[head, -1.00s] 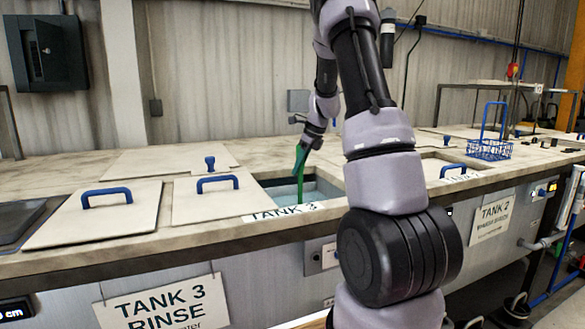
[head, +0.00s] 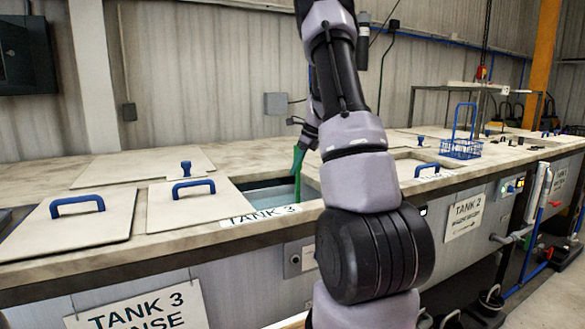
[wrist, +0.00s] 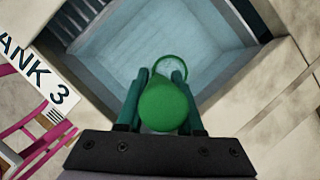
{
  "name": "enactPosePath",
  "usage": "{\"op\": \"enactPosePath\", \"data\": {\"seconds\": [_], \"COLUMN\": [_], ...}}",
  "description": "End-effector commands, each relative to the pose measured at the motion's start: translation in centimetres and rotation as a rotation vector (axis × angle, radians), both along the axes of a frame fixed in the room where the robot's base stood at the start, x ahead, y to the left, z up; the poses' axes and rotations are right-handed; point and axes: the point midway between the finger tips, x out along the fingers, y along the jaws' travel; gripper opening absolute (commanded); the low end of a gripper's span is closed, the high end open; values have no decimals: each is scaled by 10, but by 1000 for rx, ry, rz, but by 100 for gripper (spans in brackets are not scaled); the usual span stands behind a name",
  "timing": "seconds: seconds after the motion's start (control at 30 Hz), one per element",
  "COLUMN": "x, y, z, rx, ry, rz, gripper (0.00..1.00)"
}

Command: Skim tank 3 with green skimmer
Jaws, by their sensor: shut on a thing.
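My gripper (wrist: 158,100) is shut on the green skimmer (wrist: 166,106), whose rounded handle end fills the space between the fingers in the wrist view. The skimmer's thin hoop shows beyond it against the pale blue water of tank 3 (head: 262,197). In the head view the green skimmer (head: 298,160) hangs down at the right part of the tank 3 opening, partly hidden by my arm. Whether the hoop touches the water I cannot tell. The "TANK 3" label (head: 260,215) lies on the front rim and also shows in the wrist view (wrist: 38,75).
Lids with blue handles (head: 180,205) cover the counter left of the opening. A blue wire basket (head: 461,148) stands on the counter to the right, by tank 2's opening. A pink frame (wrist: 45,150) shows below the counter edge in the wrist view.

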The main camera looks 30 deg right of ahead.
Motion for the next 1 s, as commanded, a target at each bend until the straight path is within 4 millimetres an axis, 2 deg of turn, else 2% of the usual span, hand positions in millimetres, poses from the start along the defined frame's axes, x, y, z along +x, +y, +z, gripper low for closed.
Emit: {"op": "enactPosePath", "data": {"seconds": [1.0], "x": [-29], "y": [79], "z": [0], "rx": [0], "ry": [-1], "rz": [2], "gripper": [0]}}
